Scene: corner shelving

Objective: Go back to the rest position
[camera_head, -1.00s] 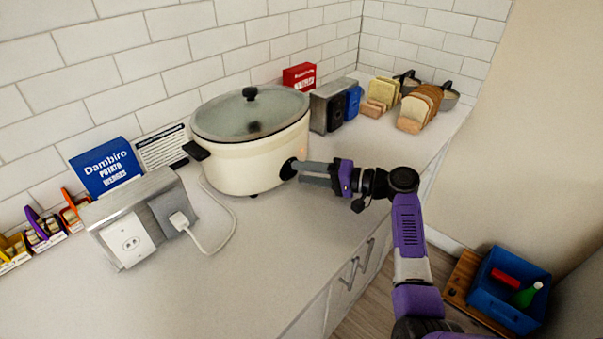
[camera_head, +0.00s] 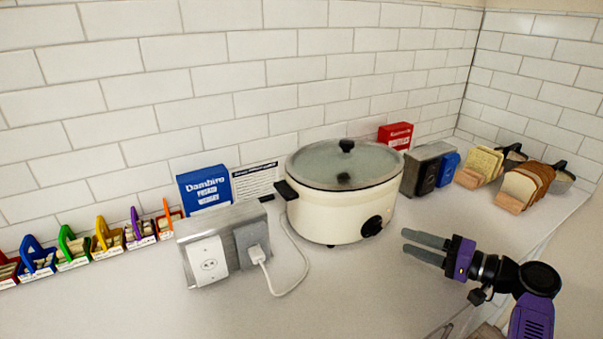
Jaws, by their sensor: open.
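My gripper (camera_head: 424,246) is at the right of the head view, above the front part of the counter (camera_head: 350,295). Its two grey fingers point left and are apart, with nothing between them. A cream slow cooker (camera_head: 330,215) with a glass lid and black knob stands to the left of the gripper. The cooker's black dial (camera_head: 372,226) faces the fingers, and there is a gap between them. My purple and black arm reaches in from the lower right corner.
A metal outlet box (camera_head: 225,245) with a white plug and cord stands left of the cooker. A blue box (camera_head: 204,190), red box (camera_head: 396,136) and bread slices (camera_head: 525,186) stand along the back. The front counter is clear.

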